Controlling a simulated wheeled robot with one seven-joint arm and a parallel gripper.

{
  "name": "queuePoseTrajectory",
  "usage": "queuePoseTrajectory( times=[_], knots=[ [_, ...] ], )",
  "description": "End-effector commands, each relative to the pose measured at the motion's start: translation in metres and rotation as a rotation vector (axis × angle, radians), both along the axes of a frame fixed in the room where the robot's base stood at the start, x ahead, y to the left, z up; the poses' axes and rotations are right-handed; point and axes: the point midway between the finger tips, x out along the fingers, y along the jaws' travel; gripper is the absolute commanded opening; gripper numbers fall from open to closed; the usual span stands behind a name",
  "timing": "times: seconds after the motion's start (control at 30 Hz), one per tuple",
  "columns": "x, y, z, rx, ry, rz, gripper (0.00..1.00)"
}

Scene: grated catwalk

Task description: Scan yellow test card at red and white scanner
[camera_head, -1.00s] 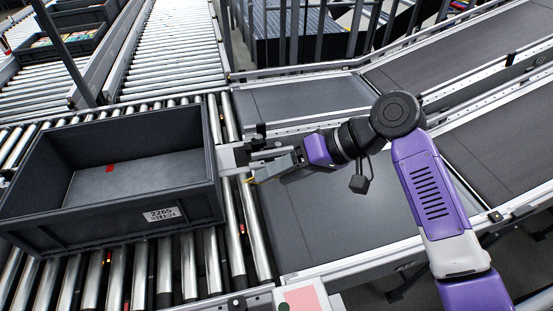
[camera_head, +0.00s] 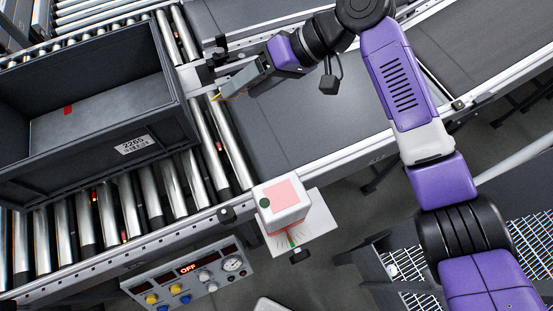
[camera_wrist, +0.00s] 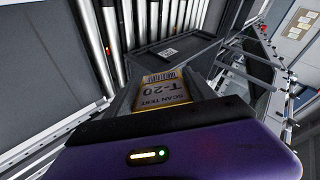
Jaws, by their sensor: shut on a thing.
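My gripper (camera_head: 218,94) is at the right side of the grey tote, above the rollers and the belt edge. It is shut on the yellow test card (camera_wrist: 160,90), which reads "SCAN TEST T-20" in the wrist view. In the head view only a thin yellow edge of the card (camera_head: 216,98) shows at the fingertips. The red and white scanner (camera_head: 283,203) is a white block with a pinkish-red top and a dark round spot, standing on a white plate beside the conveyor rail. My gripper is well above and left of it in the picture, apart from it.
A grey tote (camera_head: 160,118) labelled 2265 stands on the rollers, with a small red mark inside. A control panel (camera_head: 190,278) with knobs and a display reading OFF is at the lower left. The dark belt (camera_head: 310,120) is clear.

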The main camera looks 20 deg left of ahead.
Motion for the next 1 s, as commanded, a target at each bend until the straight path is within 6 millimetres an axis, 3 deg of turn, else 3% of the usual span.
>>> queuePoseTrajectory(
  times=[1.0],
  knots=[
    [0.0092, -0.0079, -0.0002, -0.001, 0.000, 0.001, 0.25]
  ],
)
